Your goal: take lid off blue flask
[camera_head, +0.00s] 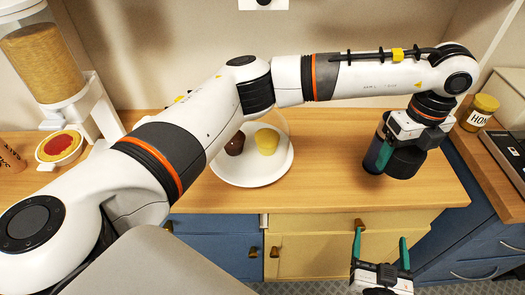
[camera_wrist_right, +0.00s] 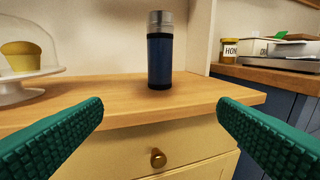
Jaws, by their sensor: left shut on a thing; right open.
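The blue flask (camera_head: 374,158) stands upright near the right end of the wooden counter, partly covered by my left gripper in the head view. In the right wrist view the flask (camera_wrist_right: 159,60) has its silver lid (camera_wrist_right: 160,18) on top. The left gripper does not show in the right wrist view. My right gripper (camera_head: 380,245) is open and empty, low in front of the counter and apart from the flask; its green fingers (camera_wrist_right: 160,125) frame the wrist view.
A glass-domed white stand (camera_head: 250,180) holds a yellow muffin (camera_head: 267,141) and a dark one. A honey jar (camera_head: 480,112) stands on the right counter beside a scale (camera_head: 509,150). A cereal dispenser (camera_head: 55,70) is at the left. Yellow drawers (camera_head: 330,245) lie below the counter.

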